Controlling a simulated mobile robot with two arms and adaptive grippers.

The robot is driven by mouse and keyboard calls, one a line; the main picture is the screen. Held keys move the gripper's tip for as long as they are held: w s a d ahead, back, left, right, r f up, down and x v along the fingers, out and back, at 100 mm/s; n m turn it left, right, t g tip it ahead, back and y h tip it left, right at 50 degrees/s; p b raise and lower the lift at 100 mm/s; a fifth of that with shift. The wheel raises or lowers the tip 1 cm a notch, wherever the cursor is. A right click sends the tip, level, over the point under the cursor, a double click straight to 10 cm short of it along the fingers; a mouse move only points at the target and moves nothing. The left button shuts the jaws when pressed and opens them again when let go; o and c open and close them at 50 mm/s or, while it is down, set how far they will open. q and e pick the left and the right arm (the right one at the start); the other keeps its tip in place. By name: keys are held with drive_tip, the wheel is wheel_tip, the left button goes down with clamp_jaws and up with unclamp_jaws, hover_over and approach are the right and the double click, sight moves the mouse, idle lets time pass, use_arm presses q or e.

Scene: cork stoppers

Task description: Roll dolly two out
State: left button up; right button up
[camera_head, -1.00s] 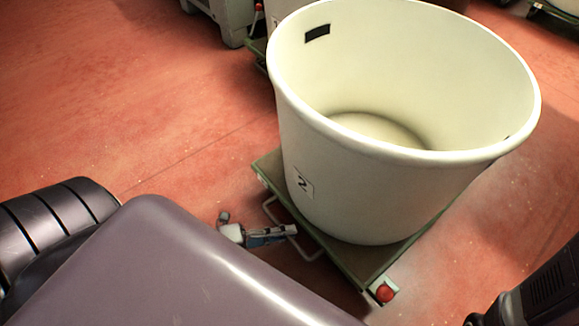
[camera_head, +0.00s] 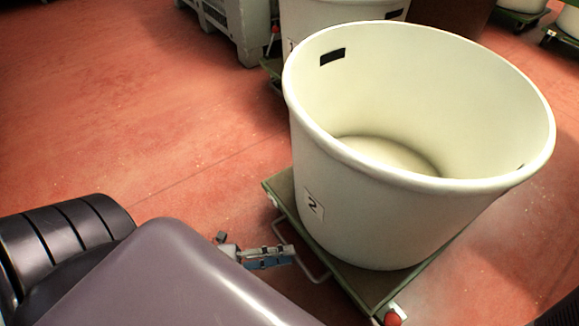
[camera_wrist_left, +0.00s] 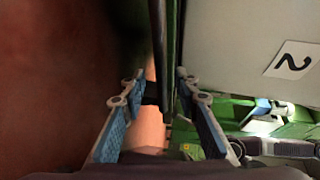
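Dolly two (camera_head: 357,278) is a flat green dolly carrying a large cream tub (camera_head: 380,215) with a "2" label (camera_head: 314,205). Its thin pale handle (camera_head: 312,273) loops out from the near left edge. My left gripper (camera_head: 289,256) is at this handle. In the left wrist view its two blue-padded fingers (camera_wrist_left: 161,75) stand apart, either side of a dark upright bar; whether they press on it is unclear. The label also shows there (camera_wrist_left: 292,60). My right gripper is not clearly visible; only a dark arm part shows at the lower right corner.
Another cream tub (camera_head: 305,14) on a dolly stands close behind. A grey crate (camera_head: 240,25) is at the back left, and more green dollies (camera_head: 520,17) are at the back right. The red floor (camera_head: 130,120) to the left is clear.

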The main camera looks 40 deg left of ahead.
use_arm(q)
drive_tip(key=v, duration=0.9)
drive_tip(key=shift+s+a, duration=0.2)
drive_tip(key=shift+r, duration=0.1)
